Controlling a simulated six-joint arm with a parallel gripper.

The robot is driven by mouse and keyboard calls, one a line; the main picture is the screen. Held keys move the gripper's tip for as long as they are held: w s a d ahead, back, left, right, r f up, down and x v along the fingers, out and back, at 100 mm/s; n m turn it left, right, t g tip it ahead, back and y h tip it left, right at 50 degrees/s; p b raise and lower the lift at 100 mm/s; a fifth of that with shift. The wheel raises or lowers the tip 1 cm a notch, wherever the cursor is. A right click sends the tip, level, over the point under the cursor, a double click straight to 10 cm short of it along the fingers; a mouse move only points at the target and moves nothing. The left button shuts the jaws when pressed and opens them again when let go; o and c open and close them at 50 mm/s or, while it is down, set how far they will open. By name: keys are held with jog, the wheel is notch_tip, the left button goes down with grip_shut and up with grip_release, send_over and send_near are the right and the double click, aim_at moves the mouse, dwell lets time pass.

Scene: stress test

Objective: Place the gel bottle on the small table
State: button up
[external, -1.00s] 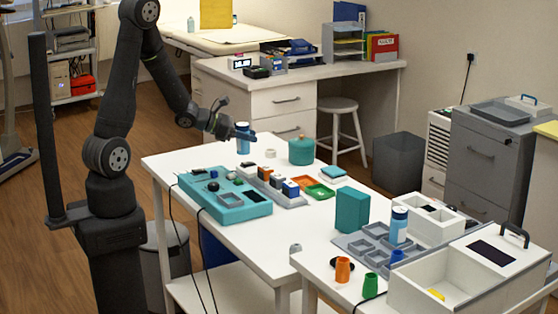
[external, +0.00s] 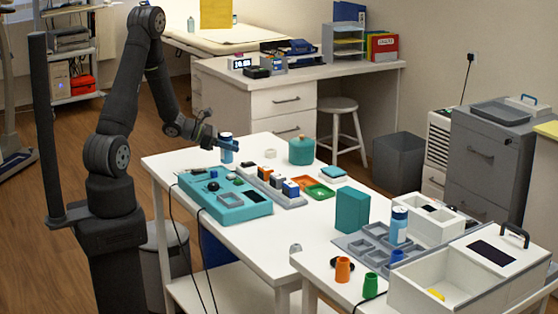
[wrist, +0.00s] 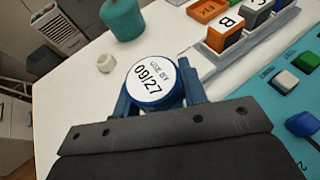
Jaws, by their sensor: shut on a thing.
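My gripper (external: 226,143) is shut on a blue bottle (external: 227,155) with a white cap, at the far left end of the long white table (external: 262,237). In the wrist view the cap (wrist: 151,80) faces the camera and reads "USE BY 09/27", with one dark blue finger on each side of the bottle. The bottle looks upright; I cannot tell whether its base touches the table. A similar blue bottle (external: 398,228) with a white cap stands at the grey tray on the right. I cannot tell which surface is the small table.
A teal control box (external: 235,207), a grey rack of blocks (external: 288,200) and a teal round jar (external: 301,151) stand near the held bottle. A small white cylinder (wrist: 106,63) is close to it. A white stool (external: 340,106) stands behind. A teal box (external: 352,210) stands farther right.

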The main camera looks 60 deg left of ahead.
aim_at(230, 154)
jog(key=shift+f, duration=1.95)
jog(key=shift+f, duration=0.15)
jog(key=o, duration=1.1)
jog(key=shift+o, duration=0.2)
jog(key=shift+s+a+r, duration=0.1)
jog(key=shift+s+r, duration=0.1)
jog(key=shift+r, duration=0.05)
jog(key=v, duration=1)
jog(key=shift+o, duration=0.5)
jog(key=shift+v, duration=0.75)
